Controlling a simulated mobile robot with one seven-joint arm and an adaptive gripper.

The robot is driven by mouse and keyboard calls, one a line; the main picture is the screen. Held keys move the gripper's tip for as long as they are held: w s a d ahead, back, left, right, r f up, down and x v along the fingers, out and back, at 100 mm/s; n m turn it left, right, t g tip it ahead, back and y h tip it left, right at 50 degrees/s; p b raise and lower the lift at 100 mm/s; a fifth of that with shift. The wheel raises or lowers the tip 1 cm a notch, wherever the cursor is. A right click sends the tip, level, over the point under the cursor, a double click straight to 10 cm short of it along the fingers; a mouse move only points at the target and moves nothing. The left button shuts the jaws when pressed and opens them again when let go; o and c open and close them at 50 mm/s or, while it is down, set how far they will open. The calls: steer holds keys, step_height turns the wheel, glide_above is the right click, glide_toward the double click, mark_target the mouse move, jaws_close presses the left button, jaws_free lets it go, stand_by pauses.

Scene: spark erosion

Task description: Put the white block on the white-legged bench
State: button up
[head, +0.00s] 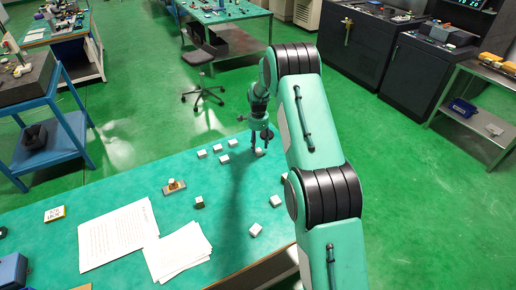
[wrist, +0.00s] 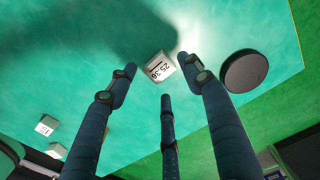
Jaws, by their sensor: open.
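A white block (head: 260,152) sits on the near teal-topped bench (head: 110,185), by its far edge. In the wrist view the white block (wrist: 160,67) has dark printed marks on its face and lies between my fingertips. My gripper (head: 260,140) points down over this block, its fingers spread and holding nothing; its fingers (wrist: 157,65) also show in the wrist view. I cannot tell if they touch the block. A teal-topped table (head: 230,12) stands at the back and another table (head: 97,55) with pale legs at the upper left.
Several other white blocks (head: 224,159) lie on the near bench, with paper sheets (head: 118,235) and a small brass-coloured piece (head: 174,185). A dark round disc (wrist: 245,71) lies right of the block. A stool (head: 202,92) stands on open green floor beyond.

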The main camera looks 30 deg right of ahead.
step_height(320, 180, up, 9)
steer(key=p, duration=0.1)
steer(key=shift+f, duration=0.15)
stand_by(0.7)
step_height(320, 180, up, 17)
steer(key=n+t, duration=0.1)
steer(key=n, duration=0.3)
glide_above(258, 150)
steer(key=s+a, duration=0.7)
steer(key=a, duration=0.1)
steer(key=s+a+r+n+t, duration=0.2)
steer(key=s+a+r+n, duration=0.35)
steer(key=s+r, duration=0.75)
steer(key=s+a+r+n+t, duration=0.15)
steer(key=s+a+r, duration=0.25)
steer(key=s, duration=0.4)
steer(key=s+a+r+n, duration=0.25)
steer(key=s+a, duration=0.25)
steer(key=s, duration=0.4)
steer(key=s+a+f+n, duration=0.1)
steer(key=s+n, duration=0.1)
steer(key=s, duration=0.5)
steer(key=s+a+n+t, duration=0.1)
steer(key=s+a+n, duration=0.1)
steer(key=s, duration=0.5)
steer(key=shift+s+f, duration=0.35)
steer(key=shift+f, duration=0.05)
steer(key=shift+n, duration=0.25)
